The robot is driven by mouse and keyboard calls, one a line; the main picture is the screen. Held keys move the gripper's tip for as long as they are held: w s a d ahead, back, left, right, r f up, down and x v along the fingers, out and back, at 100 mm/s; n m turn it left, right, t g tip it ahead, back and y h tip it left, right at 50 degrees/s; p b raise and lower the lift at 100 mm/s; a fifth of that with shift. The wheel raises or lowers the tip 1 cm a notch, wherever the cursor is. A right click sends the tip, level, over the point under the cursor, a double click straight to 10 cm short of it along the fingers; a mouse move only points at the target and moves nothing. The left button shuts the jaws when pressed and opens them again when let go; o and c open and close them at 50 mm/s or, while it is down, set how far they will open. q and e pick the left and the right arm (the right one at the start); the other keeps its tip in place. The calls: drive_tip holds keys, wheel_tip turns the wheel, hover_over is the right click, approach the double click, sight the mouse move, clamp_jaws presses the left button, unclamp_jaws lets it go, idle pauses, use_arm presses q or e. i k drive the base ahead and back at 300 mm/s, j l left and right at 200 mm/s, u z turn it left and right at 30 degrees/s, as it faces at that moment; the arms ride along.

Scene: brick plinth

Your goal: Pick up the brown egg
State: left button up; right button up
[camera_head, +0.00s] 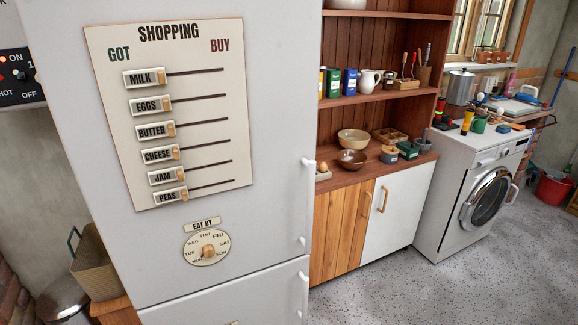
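A small, pale tan, rounded thing that looks like an egg (323,167) sits at the left end of the wooden counter (345,178), close beside the fridge's right edge. It rests on or in a small wooden holder (323,176), partly hidden by the fridge. It is too small to tell its exact colour. Neither of my grippers shows in this view.
A tall white fridge (275,130) with a shopping board (205,100) and handles fills the left and middle. Bowls (352,159), a wooden box (390,136) and tins stand on the counter. A washing machine (475,190) is at right. The grey floor in front is clear.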

sight(323, 167)
drive_tip(key=i+l+u, duration=0.4)
drive_tip(key=i+l, duration=0.15)
drive_tip(key=l, duration=0.15)
drive_tip(key=i+l+u, duration=0.2)
drive_tip(key=l, duration=0.2)
drive_tip(key=i+l+u, duration=0.2)
drive_tip(key=l, duration=0.25)
